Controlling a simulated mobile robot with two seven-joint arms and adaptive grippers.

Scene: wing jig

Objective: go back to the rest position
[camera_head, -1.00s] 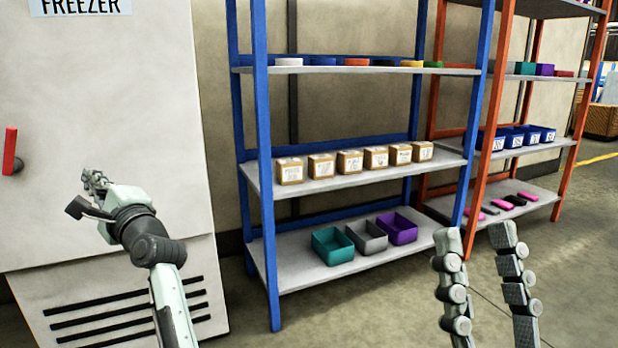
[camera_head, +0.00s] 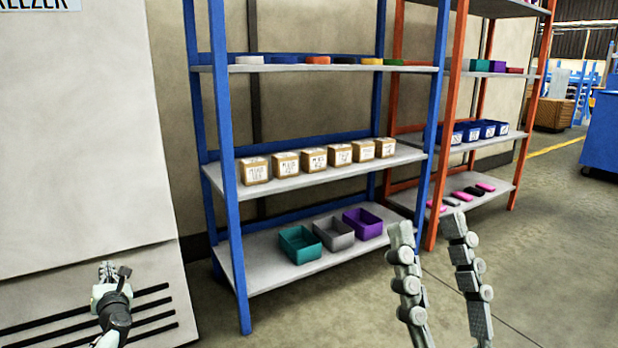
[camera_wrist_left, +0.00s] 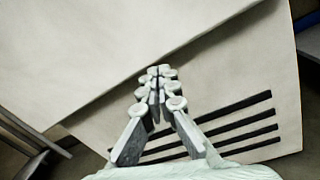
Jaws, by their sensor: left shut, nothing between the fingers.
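My left gripper (camera_head: 107,270) is low at the left of the head view, in front of the freezer's slotted lower panel. In the left wrist view its fingers (camera_wrist_left: 158,72) are together with nothing between them. My right gripper (camera_head: 430,228) stands at the lower right of the head view. Its two fingers point up and are spread apart, with only floor and shelf showing between them.
The white freezer (camera_head: 80,140) fills the left. A blue-framed shelf (camera_head: 300,182) holds several labelled boxes and open bins. An orange-framed shelf (camera_head: 475,196) stands behind it to the right. A blue cabinet (camera_head: 605,135) is at the far right. The floor (camera_head: 560,260) at right is clear.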

